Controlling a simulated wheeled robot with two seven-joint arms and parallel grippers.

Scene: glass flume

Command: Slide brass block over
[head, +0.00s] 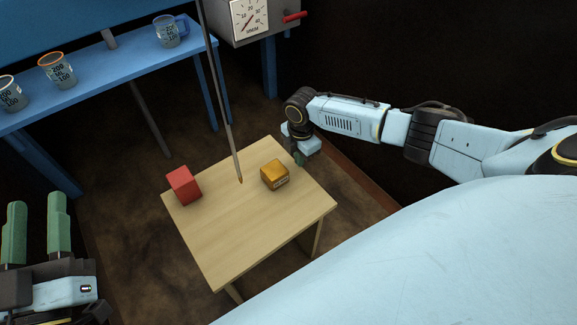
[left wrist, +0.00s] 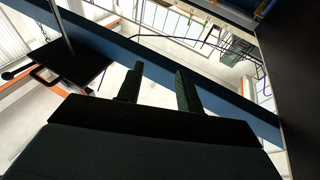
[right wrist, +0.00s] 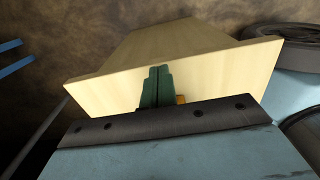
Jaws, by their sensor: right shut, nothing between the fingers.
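The brass block (head: 275,175) sits on the right part of a small wooden table (head: 240,235). In the right wrist view only a small brass-coloured bit (right wrist: 181,99) shows behind the fingers. My right gripper (head: 300,159) is shut and empty beside the block, on its right side near the table's edge; I cannot tell whether it touches. Its green fingertips also show pressed together in the right wrist view (right wrist: 157,76). My left gripper (head: 36,222) is open and empty at the far left, away from the table. It also shows open in the left wrist view (left wrist: 158,85).
A red block (head: 184,184) sits at the table's left edge. A thin rod (head: 226,115) hangs down to the tabletop between the two blocks. A blue bench (head: 110,70) with several beakers stands behind left. A gauge box (head: 258,20) is at the back.

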